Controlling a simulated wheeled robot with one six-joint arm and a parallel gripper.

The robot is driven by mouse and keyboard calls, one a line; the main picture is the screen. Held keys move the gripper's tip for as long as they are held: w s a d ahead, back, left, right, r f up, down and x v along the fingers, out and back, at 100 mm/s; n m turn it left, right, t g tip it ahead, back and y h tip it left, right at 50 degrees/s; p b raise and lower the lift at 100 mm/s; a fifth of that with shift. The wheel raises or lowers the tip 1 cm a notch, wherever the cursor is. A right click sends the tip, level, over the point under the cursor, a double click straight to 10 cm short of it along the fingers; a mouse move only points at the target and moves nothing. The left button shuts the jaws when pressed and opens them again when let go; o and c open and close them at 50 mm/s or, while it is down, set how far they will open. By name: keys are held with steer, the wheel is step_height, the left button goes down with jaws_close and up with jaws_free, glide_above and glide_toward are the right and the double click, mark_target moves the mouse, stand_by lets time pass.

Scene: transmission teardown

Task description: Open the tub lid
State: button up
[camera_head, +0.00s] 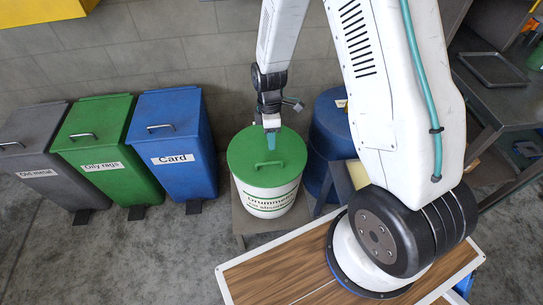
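The white tub (268,202) with green lettering stands on a small grey stand left of my arm. Its round green lid (248,150) lies flat on top and looks closed. A small green bar handle (268,164) sits near the front middle of the lid. My gripper (271,141) points down over the rear part of the lid, behind the handle in the picture. I cannot tell how high it is above the lid. Its fingers are small and seen nearly edge-on, so their gap does not show. Nothing is visibly held.
Grey (38,172), green (100,165) and blue (172,145) lidded bins stand at left. A blue drum (328,140) is close to the tub's right, partly hidden by my arm. A wood-topped surface (270,275) lies in front. A dark workbench (500,100) is at right.

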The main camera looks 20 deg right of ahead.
mark_target(272, 162)
steer(key=f, duration=0.2)
steer(key=s+f, duration=0.1)
steer(key=f, duration=0.5)
steer(key=shift+s+a, duration=0.2)
steer(key=shift+s, duration=0.05)
jaws_close()
